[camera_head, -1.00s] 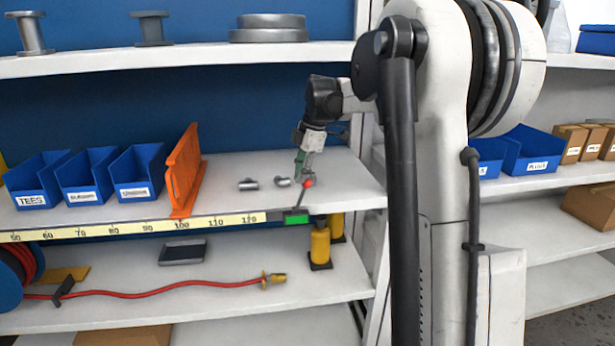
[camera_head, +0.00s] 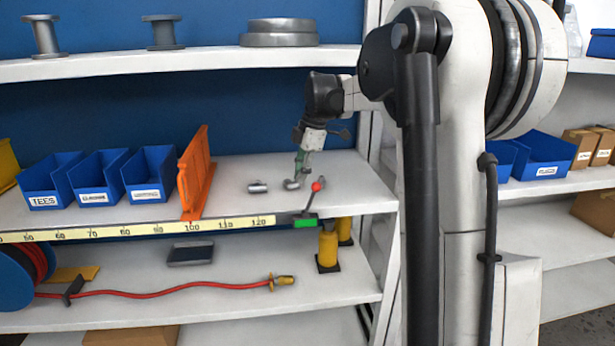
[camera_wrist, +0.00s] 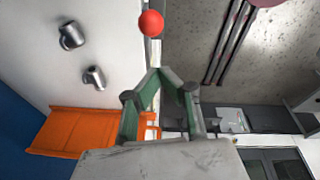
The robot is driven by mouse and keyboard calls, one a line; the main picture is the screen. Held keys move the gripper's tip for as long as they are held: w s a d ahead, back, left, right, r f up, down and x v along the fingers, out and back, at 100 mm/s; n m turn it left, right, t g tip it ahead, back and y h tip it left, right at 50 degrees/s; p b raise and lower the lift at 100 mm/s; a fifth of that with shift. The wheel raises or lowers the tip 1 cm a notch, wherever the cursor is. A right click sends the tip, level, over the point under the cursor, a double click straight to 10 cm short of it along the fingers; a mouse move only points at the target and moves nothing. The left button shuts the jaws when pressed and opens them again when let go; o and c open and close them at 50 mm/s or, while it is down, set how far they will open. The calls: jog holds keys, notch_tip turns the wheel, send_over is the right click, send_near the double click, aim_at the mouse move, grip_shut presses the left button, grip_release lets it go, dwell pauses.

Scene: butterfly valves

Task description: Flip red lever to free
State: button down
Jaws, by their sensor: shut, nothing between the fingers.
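The red lever shows as a red ball knob (camera_head: 316,187) on a thin dark stick, standing at the shelf's front edge and leaning slightly right. My gripper (camera_head: 298,179) points down over the shelf, just left of and apart from the knob. In the wrist view its green-sided fingers (camera_wrist: 157,74) come together at the tips with nothing between them. The red knob (camera_wrist: 151,23) is just beyond the tips there. The lever's stick is mostly hidden in that view.
Two grey pipe fittings (camera_head: 257,187) (camera_head: 292,184) lie on the shelf near my gripper. An orange divider (camera_head: 196,175) and blue bins (camera_head: 148,173) stand to the left. Yellow cylinders (camera_head: 328,247) are under the shelf. White shelf surface is clear behind the fittings.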

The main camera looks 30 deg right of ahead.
jog(key=b+v, duration=0.1)
jog(key=v, duration=0.9)
jog(key=shift+d, duration=0.1)
jog(key=s+a+f+m+t+h+b, duration=0.15)
jog(key=s+a+m, duration=0.25)
jog(key=s+a, duration=0.45)
jog(key=s+a+f+m+t+b, duration=0.2)
jog(key=s+a+f+m, duration=0.3)
jog(key=s+a+f, duration=0.3)
jog(key=s+a+f+m+t+b, duration=0.2)
jog(key=s+a+f+m, duration=0.4)
jog(key=s+f, duration=0.6)
jog(key=shift+s+a+h, duration=0.35)
jog(key=shift+s+a, duration=0.15)
jog(key=shift+a, duration=0.55)
